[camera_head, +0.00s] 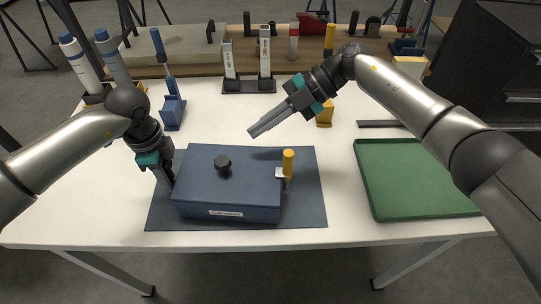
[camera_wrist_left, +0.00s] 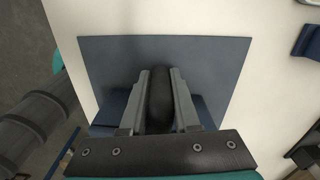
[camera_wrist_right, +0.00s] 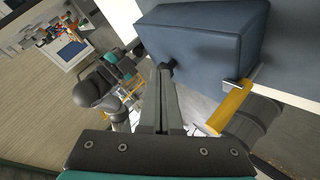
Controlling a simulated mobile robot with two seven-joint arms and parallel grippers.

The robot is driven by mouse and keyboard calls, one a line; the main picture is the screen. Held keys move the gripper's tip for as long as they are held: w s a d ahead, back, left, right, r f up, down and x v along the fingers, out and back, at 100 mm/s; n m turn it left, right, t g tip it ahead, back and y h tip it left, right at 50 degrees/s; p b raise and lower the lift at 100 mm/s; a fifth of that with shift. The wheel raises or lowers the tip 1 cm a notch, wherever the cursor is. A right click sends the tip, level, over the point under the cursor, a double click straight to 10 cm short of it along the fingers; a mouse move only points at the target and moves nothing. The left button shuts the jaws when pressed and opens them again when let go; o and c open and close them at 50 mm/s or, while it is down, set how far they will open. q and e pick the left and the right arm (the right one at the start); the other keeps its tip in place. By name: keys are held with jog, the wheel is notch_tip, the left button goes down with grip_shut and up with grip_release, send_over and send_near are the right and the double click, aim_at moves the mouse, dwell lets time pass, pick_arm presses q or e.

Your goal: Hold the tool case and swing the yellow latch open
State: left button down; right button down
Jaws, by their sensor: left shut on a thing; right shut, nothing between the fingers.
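The blue tool case (camera_head: 228,195) lies closed on a dark mat (camera_head: 310,205), with a black knob (camera_head: 223,164) on its lid. The yellow latch (camera_head: 288,162) stands upright at the case's right side, on a pale metal bracket. In the right wrist view the latch (camera_wrist_right: 232,105) is beside the case (camera_wrist_right: 205,35). My left gripper (camera_head: 168,182) is at the case's left side; in the left wrist view its fingers are shut on a dark rounded handle (camera_wrist_left: 160,92). My right gripper (camera_head: 254,131) is shut and empty, above and behind the case, apart from the latch.
A green tray (camera_head: 410,180) lies on the right of the white table. Behind the case stand a blue tool stand (camera_head: 172,108), a dark rack with two white uprights (camera_head: 249,86) and a yellow block (camera_head: 325,115). The table's front edge is close to the mat.

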aim_at(280, 173)
pick_arm(q)
jog(key=shift+w, duration=0.1)
pick_arm(e)
jog(key=s+a+r+n+h, duration=0.1)
jog(key=a, duration=0.1)
jog(key=s+a+r+n+h, duration=0.1)
jog(key=s+a+h, duration=0.1)
jog(key=s+a+r+n+g+h, duration=0.1)
jog(key=a+h, duration=0.1)
jog(key=shift+s+a+r+n, duration=0.15)
jog(key=shift+s+r+n, duration=0.1)
jog(key=shift+s+n, duration=0.1)
pick_arm(q)
jog(key=shift+r, duration=0.1)
pick_arm(e)
jog(key=shift+s+d+r+n+t+h, duration=0.15)
jog(key=shift+s+r+n+t+h, duration=0.35)
jog(key=shift+t+h, duration=0.8)
jog(key=shift+s+d+r+n+t+h, duration=0.15)
jog(key=shift+s+r+n+t+h, duration=0.4)
jog(key=shift+h, duration=1.5)
jog(key=shift+s+d+r+n+t+h, duration=0.2)
jog(key=shift+s+r+t+h, duration=0.4)
jog(key=shift+r+t+h, duration=0.75)
jog(key=shift+f+g+h, duration=0.3)
jog(key=shift+f+g, duration=0.1)
jog(key=shift+f, duration=0.1)
